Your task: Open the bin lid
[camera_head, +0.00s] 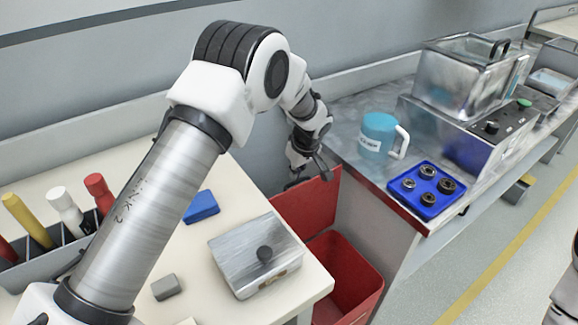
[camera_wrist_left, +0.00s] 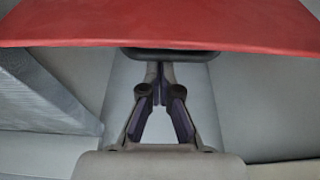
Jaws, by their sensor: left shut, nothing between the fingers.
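The red bin (camera_head: 368,290) stands on the floor between the cream table and the steel counter, and I see into its open top. Its red lid (camera_head: 308,208) is raised and tilted up at the back of the bin. My left gripper (camera_head: 306,172) is at the lid's upper edge, behind it. In the left wrist view the lid (camera_wrist_left: 160,25) spans the top, with a dark bar below its edge. The left gripper (camera_wrist_left: 160,72) is shut and empty there; whether it touches the lid I cannot tell. My right gripper is out of view.
A metal box with a knob (camera_head: 255,262), a blue block (camera_head: 201,207) and a grey block (camera_head: 166,287) are on the cream table. A blue mug (camera_head: 377,136) and a blue tray (camera_head: 410,199) with several dark rings are on the counter. A wall is close behind.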

